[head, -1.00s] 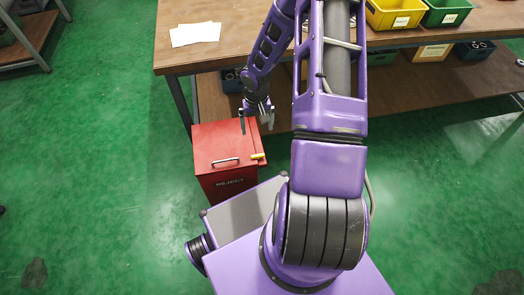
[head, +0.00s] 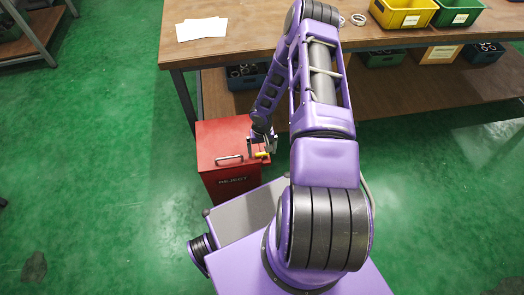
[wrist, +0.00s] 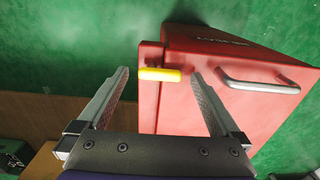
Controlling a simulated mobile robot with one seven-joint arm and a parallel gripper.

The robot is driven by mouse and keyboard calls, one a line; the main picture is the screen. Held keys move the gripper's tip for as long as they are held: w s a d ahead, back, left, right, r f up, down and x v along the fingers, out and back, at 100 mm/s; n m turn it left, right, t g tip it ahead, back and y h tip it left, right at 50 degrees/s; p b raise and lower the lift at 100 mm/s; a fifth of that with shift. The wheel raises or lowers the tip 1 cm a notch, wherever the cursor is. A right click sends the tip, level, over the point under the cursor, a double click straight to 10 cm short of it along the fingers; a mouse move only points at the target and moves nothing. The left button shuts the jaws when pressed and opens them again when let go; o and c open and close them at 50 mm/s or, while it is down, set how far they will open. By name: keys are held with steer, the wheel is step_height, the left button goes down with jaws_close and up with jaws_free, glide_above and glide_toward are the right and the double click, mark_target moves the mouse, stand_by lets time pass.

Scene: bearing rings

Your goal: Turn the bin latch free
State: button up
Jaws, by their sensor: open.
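The red reject bin (head: 228,143) stands on the floor in front of the workbench, its lid shut. A grey bar handle (head: 229,158) is on the lid; it also shows in the wrist view (wrist: 262,87). The yellow latch (head: 262,155) sits at the lid's right edge. In the wrist view the yellow latch (wrist: 160,74) lies crosswise between my fingertips, with a gap to each finger. My gripper (head: 262,146) is open and empty, close to the latch; its two fingers also show in the wrist view (wrist: 160,78). Contact is not visible.
The wooden workbench (head: 240,52) runs behind the bin, with a lower shelf (head: 400,90) to the right.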

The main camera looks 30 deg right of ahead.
steer(key=shift+f, duration=0.1)
steer(key=c, duration=1.4)
steer(key=shift+n+b, duration=0.3)
steer(key=shift+n, duration=0.1)
steer(key=n+b, duration=0.1)
steer(key=n, duration=0.2)
steer(key=shift+s+f+b, duration=0.1)
steer(key=shift+s+b, duration=0.05)
steer(key=shift+b, duration=0.15)
steer(key=n, duration=0.2)
steer(key=n+b, duration=0.1)
steer(key=n, duration=0.2)
steer(key=shift+s+n, duration=0.3)
steer(key=n, duration=0.4)
steer(key=shift+s+d+b, duration=0.15)
steer(key=shift+d+b, duration=0.1)
steer(key=shift+b, duration=0.05)
steer(key=shift+d+n, duration=0.15)
steer(key=shift+n, duration=2.05)
steer(key=shift+s, duration=0.1)
